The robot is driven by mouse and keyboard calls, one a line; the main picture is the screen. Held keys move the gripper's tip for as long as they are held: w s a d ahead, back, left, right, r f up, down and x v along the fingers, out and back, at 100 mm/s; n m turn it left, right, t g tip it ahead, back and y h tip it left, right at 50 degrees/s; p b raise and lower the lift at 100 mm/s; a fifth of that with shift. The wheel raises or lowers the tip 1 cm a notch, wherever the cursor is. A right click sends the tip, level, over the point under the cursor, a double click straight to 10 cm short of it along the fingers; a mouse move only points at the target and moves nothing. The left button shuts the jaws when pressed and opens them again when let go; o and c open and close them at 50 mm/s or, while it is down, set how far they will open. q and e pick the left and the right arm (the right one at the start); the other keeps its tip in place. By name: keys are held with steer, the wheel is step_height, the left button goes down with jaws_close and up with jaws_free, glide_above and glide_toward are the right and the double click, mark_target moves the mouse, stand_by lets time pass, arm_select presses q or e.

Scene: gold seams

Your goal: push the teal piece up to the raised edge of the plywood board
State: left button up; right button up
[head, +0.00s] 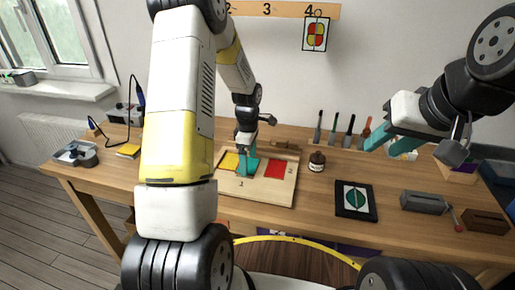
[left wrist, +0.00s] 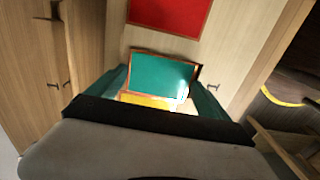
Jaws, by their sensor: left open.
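The plywood board (head: 268,195) lies on the bench, with a raised strip (head: 278,149) along its back. On it are a yellow piece (head: 230,161), the teal piece (head: 254,162) and a red piece (head: 275,169). My left gripper (head: 245,170) points down over the board at the teal piece and partly hides it. In the left wrist view the teal piece (left wrist: 160,76) has a copper-coloured rim and lies between the open fingers (left wrist: 161,82); contact is unclear. The yellow piece (left wrist: 150,101) shows just below it. My right gripper (head: 386,148) is open and empty above the bench's right part.
A brown bottle (head: 317,162) stands right of the board. A black-framed picture (head: 356,201) lies further right, near a grey block (head: 423,203). Several upright tools (head: 335,130) stand behind. A soldering iron and a metal box (head: 76,154) are at the left.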

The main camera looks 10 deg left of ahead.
arm_select(q)
steer(key=r, duration=0.7)
steer(key=shift+w+r, duration=0.1)
steer(key=shift+w, duration=0.2)
steer(key=shift+s+r, duration=0.15)
steer(key=shift+r, duration=0.2)
step_height(320, 180, up, 8)
steer(key=m+t, duration=0.1)
steer(key=m, duration=0.2)
glide_above(249, 165)
steer(key=s, duration=0.3)
steer(key=s+d+r+m+t+h, duration=0.1)
steer(key=s+d+r+m+t, duration=0.1)
steer(key=s+r+m, duration=0.5)
steer(key=s+r+m+t, duration=0.1)
steer(key=s+m, duration=0.1)
steer(key=s, duration=0.2)
steer(key=s+d+r+m+t, duration=0.1)
steer(key=s+r+m, duration=0.1)
steer(key=s, duration=0.3)
steer(key=s+d+r+m+t+h, duration=0.1)
steer(key=s+r+m, duration=0.1)
steer(key=s+m, duration=0.2)
steer(key=shift+s+r, duration=0.2)
steer(key=shift+s, duration=0.3)
